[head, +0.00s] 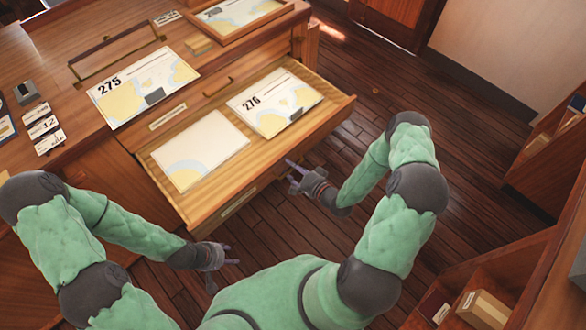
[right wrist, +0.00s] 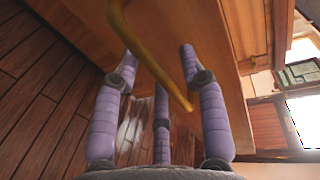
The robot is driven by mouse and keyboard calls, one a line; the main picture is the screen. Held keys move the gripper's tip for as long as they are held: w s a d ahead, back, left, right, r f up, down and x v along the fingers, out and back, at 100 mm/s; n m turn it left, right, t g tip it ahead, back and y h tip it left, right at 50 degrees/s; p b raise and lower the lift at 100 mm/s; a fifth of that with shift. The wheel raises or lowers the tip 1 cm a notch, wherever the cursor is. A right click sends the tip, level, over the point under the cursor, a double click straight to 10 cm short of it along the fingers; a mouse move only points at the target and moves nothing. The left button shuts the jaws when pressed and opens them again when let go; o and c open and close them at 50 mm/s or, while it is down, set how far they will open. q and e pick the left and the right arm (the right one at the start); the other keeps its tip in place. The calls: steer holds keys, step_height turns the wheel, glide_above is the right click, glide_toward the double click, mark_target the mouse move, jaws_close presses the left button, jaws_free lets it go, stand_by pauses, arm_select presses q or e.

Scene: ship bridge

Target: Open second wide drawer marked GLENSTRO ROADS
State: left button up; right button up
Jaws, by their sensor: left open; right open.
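A wide wooden drawer (head: 205,205) stands pulled out from the chart chest (head: 90,155). Chart 276 (head: 275,103) and a second chart (head: 200,150) lie in it. The label plate on its front (head: 238,203) is too small to read, so I cannot tell whether it says GLENSTRO ROADS. My right gripper (head: 292,175) is open beside the drawer's front. In the right wrist view, a brass handle bar (right wrist: 150,55) crosses between the open fingers (right wrist: 160,85); contact is unclear. My left gripper (head: 228,262) is open and empty over the floor, in front of the chest.
A closed drawer front above carries a handle (head: 217,85) and an unreadable label (head: 167,117). Chart 275 (head: 145,85) lies on the chest top near small cards (head: 42,126). Clear plank floor (head: 400,85) lies right of the drawer. A shelf with boxes (head: 485,308) stands lower right.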

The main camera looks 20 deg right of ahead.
steer(key=v, duration=1.2)
steer(key=shift+a+f, duration=0.1)
stand_by(0.4)
steer(key=w+a+f+n+g, duration=0.1)
steer(key=a+f+n+g, duration=0.5)
steer(key=a+f+g, duration=0.15)
steer(key=s+a+n+g+h, duration=0.1)
steer(key=s+a+n+g, duration=0.4)
steer(key=s+a, duration=0.4)
steer(key=shift+r+n+g, duration=0.2)
steer(key=shift+n+g, duration=0.1)
steer(key=shift+g, duration=0.55)
